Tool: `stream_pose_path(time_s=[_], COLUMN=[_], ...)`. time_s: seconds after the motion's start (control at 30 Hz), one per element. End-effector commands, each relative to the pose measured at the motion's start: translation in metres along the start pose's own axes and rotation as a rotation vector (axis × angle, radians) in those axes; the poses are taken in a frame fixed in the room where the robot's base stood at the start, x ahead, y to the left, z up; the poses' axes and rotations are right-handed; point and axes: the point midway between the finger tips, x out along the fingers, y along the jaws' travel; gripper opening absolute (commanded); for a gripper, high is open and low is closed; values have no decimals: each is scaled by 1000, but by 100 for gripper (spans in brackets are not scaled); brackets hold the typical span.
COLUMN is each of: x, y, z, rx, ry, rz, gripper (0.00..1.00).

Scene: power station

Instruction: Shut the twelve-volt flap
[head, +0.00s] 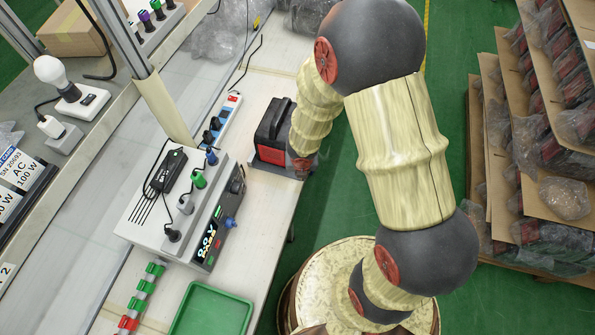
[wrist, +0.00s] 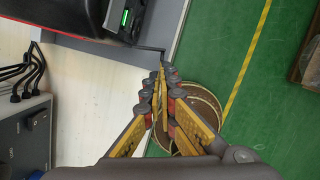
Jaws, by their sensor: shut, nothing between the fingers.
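The power station (head: 272,130) is a black box with a red lower panel, standing at the right edge of the white bench in the head view. In the wrist view the power station (wrist: 75,22) fills the top left, with a small lit green display on its face. A thin dark strip juts from its face towards my fingertips; I cannot tell whether this is the twelve-volt flap. My gripper (wrist: 163,64) is shut and empty, its fingertips close beside the end of that strip. I cannot tell whether they touch. In the head view my gripper (head: 302,166) is beside the station's right front corner.
A grey bench supply (head: 190,205) with plugs and a display stands left of the station. A power strip (head: 222,118) lies behind it. A green tray (head: 212,311) is at the front. Racks of wrapped parts (head: 550,130) stand at the right, across green floor.

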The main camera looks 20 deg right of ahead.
Motion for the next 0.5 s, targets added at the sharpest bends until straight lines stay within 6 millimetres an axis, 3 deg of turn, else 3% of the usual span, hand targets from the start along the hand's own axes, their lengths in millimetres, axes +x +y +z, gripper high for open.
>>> stream_pose_path(time_s=[0.5], x=[2], y=[-17], z=[16], rx=[-375], ry=[1], rz=[94], gripper=[0])
